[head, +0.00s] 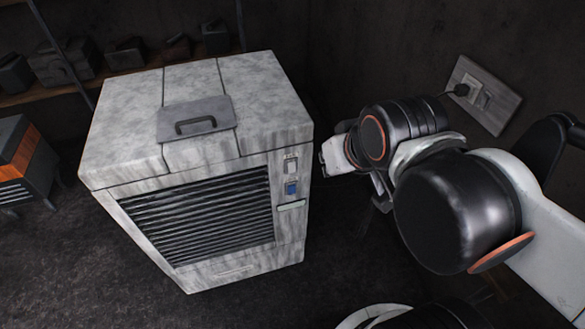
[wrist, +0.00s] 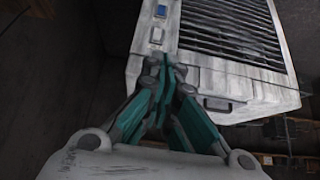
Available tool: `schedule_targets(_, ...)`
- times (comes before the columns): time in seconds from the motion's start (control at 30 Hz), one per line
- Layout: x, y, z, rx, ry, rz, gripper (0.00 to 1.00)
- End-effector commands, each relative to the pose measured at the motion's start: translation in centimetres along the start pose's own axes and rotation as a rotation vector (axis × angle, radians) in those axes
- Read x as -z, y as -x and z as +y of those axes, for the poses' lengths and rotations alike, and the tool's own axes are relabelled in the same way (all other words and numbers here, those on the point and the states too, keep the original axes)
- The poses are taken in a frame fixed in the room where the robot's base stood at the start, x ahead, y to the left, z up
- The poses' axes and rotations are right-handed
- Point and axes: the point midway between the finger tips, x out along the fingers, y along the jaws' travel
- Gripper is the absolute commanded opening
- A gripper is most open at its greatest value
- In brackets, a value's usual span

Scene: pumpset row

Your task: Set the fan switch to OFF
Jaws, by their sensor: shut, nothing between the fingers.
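A grey-white box-shaped cooler (head: 207,165) stands left of my arm. Its front right has a narrow panel with a white switch (head: 291,168) above a blue switch (head: 291,189). The wrist view shows the cooler upside down, with the blue switch (wrist: 162,11) and the white switch (wrist: 157,35). I cannot read their labels or settings. My gripper (head: 326,163) is just right of the cooler in the head view. In the wrist view my gripper (wrist: 165,63) has its fingertips together, empty, overlapping the cooler's edge close to the white switch; contact is unclear.
A wall plate (head: 484,94) with a plug and a switch is behind my arm. The cooler's lid carries a dark handle (head: 196,122). A shelf (head: 100,80) with dark objects and an orange-grey unit (head: 18,165) stand at left. The floor (head: 100,270) before the cooler is clear.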

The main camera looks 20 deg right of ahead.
Motion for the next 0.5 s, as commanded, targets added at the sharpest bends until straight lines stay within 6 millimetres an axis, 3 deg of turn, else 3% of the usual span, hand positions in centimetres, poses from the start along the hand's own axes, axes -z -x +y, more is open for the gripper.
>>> schedule_targets(0.17,1.1,-2.0,0.0,-0.005,-0.171,-0.037,0.00)
schedule_targets(0.5,3.3,-9.5,0.2,-0.062,-0.725,-0.150,0.00)
